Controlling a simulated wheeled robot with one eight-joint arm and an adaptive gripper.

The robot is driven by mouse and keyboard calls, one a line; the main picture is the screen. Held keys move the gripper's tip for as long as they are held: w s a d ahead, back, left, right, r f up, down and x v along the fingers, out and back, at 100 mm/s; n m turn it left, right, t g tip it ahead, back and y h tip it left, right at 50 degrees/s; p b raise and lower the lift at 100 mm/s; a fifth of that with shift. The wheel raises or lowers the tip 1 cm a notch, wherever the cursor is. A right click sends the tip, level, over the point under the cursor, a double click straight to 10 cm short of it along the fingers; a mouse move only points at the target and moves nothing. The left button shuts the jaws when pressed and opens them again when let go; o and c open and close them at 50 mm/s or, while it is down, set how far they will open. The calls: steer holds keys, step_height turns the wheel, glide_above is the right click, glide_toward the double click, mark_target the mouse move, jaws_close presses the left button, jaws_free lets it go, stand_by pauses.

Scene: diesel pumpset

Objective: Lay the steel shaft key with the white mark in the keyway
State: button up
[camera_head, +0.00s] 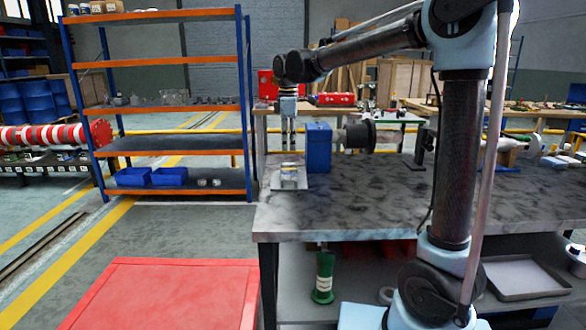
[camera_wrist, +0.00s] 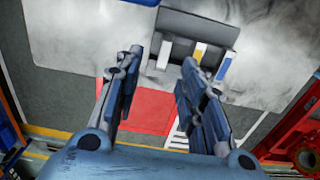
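My gripper (camera_head: 289,140) hangs pointing down above a small grey tray (camera_head: 290,184) at the bench's left end. In the wrist view my gripper (camera_wrist: 160,64) is open, its two fingers apart with nothing between them. Beyond the fingertips, the dark tray (camera_wrist: 214,29) holds short keys side by side: one with a white mark (camera_wrist: 165,53), one with a yellow mark (camera_wrist: 200,51) and one with a blue mark (camera_wrist: 226,62). The white-marked key shows between the fingertips, toward the left one. A shaft with a black hub (camera_head: 361,136) lies right of the tray; its keyway cannot be made out.
A blue block (camera_head: 318,148) stands on the workbench (camera_head: 355,202) close to the tray's right. Bare bench top lies in front of the shaft. A red cabinet top (camera_head: 160,295) is at lower left, and an orange-blue shelf rack (camera_head: 160,111) stands behind.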

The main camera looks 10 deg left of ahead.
mark_target(289, 165)
steer(key=shift+s+f, duration=0.2)
steer(key=shift+f, duration=3.25)
jaws_close()
